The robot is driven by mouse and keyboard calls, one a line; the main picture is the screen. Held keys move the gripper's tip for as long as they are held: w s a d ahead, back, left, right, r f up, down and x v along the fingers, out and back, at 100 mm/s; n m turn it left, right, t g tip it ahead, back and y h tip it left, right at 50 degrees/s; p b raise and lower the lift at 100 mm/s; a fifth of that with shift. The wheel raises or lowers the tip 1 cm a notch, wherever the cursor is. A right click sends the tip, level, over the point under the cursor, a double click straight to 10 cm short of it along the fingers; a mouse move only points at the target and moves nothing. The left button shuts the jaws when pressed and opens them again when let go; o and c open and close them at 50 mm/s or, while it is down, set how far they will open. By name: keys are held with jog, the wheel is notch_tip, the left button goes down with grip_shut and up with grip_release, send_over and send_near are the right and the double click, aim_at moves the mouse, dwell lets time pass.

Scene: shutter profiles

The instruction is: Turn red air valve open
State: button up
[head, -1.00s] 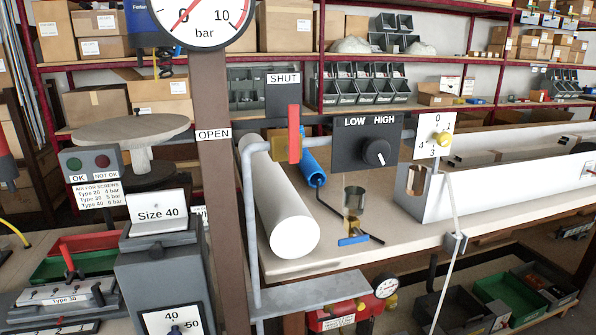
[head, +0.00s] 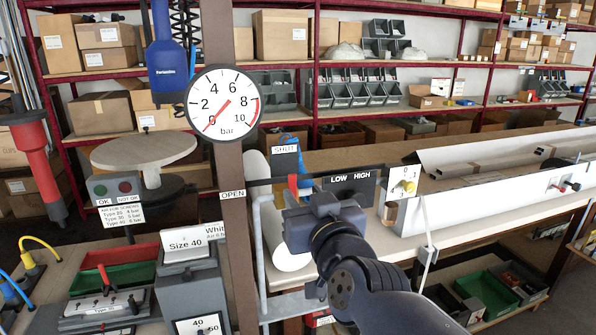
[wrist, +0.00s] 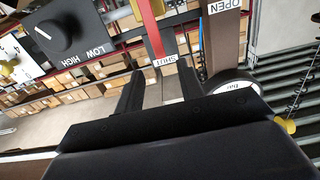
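The red valve handle (head: 293,186) stands upright beside the SHUT label (head: 285,149), mostly hidden behind my gripper in the head view. The OPEN label (head: 232,194) is on the brown post to its left. In the wrist view the red handle (wrist: 153,28) reaches down toward the space between my fingers, with the SHUT label (wrist: 165,60) just past its end. My gripper (wrist: 160,70) is open, its two dark fingers apart on either side of the handle's line. I cannot tell whether they touch it. The pressure gauge (head: 222,103) needle points near 0.
The LOW HIGH knob panel (head: 350,184) is close to the right of the handle. The brown post (head: 231,235) stands close on the left. A white numbered plate with a yellow knob (head: 404,185) is farther right. A white roll (head: 292,260) lies below.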

aim_at(293, 180)
jog(key=x, duration=1)
jog(key=shift+f+b, duration=0.15)
jog(key=shift+b, duration=0.25)
grip_shut()
